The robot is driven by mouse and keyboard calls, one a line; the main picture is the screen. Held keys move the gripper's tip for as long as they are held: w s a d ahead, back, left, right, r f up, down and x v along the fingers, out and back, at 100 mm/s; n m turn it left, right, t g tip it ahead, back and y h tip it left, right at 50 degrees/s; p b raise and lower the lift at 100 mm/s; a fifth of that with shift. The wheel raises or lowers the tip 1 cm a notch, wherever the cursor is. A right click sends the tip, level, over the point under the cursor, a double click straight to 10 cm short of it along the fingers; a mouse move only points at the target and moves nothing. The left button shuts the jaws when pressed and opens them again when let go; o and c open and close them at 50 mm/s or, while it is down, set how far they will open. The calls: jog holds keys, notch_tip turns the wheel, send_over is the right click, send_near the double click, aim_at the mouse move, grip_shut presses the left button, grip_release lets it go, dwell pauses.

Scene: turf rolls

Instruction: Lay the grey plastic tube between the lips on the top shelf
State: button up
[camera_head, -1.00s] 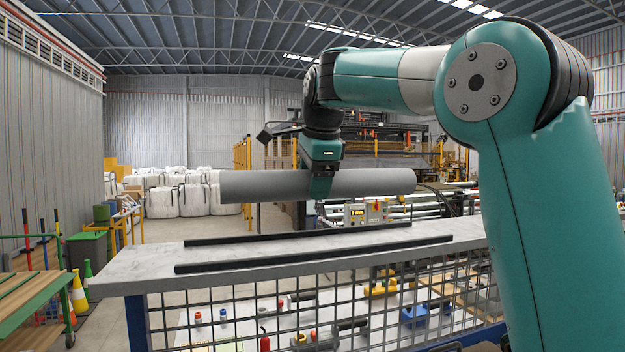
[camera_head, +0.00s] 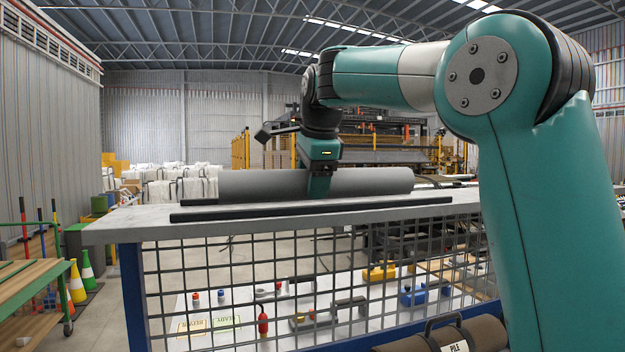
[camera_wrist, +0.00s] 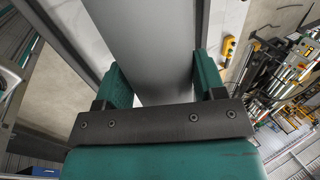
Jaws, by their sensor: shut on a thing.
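The grey plastic tube (camera_head: 375,182) lies level, left to right, low over the top shelf (camera_head: 130,222). My gripper (camera_head: 319,188) is shut on it near its middle, from above. In the wrist view the tube (camera_wrist: 150,45) runs between the two green fingers. The black front lip (camera_head: 310,209) runs along the shelf in front of the tube. A short piece of the rear lip (camera_head: 199,201) shows past the tube's left end; the rest is mostly hidden behind the tube. I cannot tell whether the tube's underside touches the shelf.
A brown roll with a handle (camera_head: 450,335) is at the bottom front. A green-framed bench (camera_head: 40,285) and cones (camera_head: 77,285) stand at left. The shelf's left end is bare.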

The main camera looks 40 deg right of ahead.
jog(key=o, duration=1.1)
jog(key=shift+r, duration=0.1)
jog(key=p+v, duration=1)
jog(key=v, duration=0.7)
jog(key=shift+s+a+r+p, duration=0.1)
jog(key=shift+s+p, duration=0.05)
jog(key=shift+p, duration=0.2)
jog(key=shift+s, duration=0.1)
